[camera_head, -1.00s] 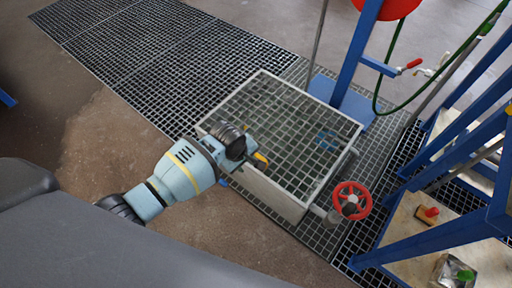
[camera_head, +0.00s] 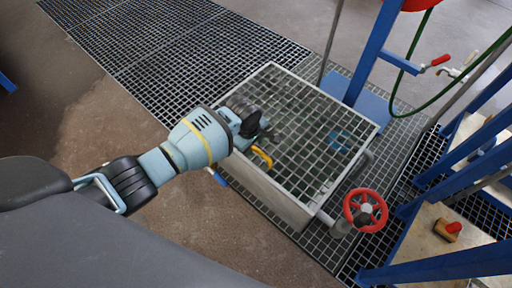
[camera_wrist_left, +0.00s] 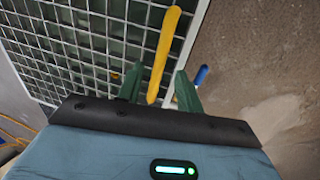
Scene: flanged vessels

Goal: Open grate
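The metal grate (camera_head: 300,115) lies flat and closed on top of a square grey box (camera_head: 265,185); its mesh also fills the upper left of the left wrist view (camera_wrist_left: 85,45). A yellow handle (camera_head: 262,157) is at the box's near-left edge. In the left wrist view the yellow handle (camera_wrist_left: 162,50) stands between the two dark green fingers. My left gripper (camera_head: 264,138) is at that edge of the grate, its fingers apart with gaps on both sides of the handle. My right gripper is not in view.
A red valve wheel (camera_head: 365,210) sits at the box's near-right corner. A blue frame (camera_head: 440,185) with shelves stands at the right, and a blue post (camera_head: 375,50) rises behind the box. Floor grating (camera_head: 170,50) and bare brown floor (camera_head: 190,235) lie around.

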